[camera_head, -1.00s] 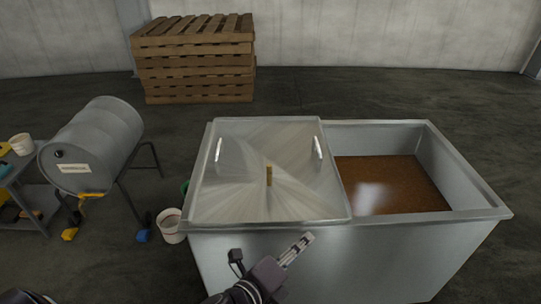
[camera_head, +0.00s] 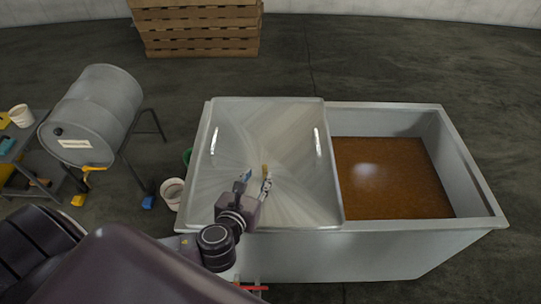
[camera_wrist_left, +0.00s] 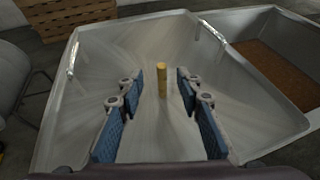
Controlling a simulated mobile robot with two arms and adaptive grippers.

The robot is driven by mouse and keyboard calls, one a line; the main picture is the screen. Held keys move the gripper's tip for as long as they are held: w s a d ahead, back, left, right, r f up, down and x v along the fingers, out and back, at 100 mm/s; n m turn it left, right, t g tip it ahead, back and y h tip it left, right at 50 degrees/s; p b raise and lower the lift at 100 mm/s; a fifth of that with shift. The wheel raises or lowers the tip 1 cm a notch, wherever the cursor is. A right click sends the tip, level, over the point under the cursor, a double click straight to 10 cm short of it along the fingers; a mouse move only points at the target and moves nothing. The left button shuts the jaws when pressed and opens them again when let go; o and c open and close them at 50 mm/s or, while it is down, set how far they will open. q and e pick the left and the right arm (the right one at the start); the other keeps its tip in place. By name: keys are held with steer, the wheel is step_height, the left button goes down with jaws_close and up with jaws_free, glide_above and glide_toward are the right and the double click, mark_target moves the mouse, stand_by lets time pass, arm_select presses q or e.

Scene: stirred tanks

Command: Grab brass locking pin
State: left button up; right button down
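The brass locking pin (camera_head: 265,170) stands upright near the middle of the metal lid (camera_head: 230,135) on the left part of the tank. In the left wrist view the pin (camera_wrist_left: 162,80) shows between and just beyond the two blue-padded fingers. My left gripper (camera_head: 257,180) is over the lid, open and empty, with its fingers on either side of the line to the pin. In the left wrist view the gripper (camera_wrist_left: 161,85) has a wide gap between its fingertips. The fingers do not touch the pin. My right gripper is not in view.
The lid has two upright handles, left (camera_head: 214,140) and right (camera_head: 317,142). The tank's open right part holds brown liquid (camera_head: 390,175). A grey drum (camera_head: 95,110) on a stand and a white bucket (camera_head: 172,192) are at the left. Wooden pallets (camera_head: 195,28) stand behind.

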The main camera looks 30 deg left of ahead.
mark_target(265, 166)
arm_select(q)
steer(key=x, duration=0.7)
steer(key=shift+w+d+f, duration=0.1)
steer(key=shift+w+d, duration=0.05)
steer(key=shift+w, duration=0.15)
steer(key=shift+c, duration=0.7)
jaws_close()
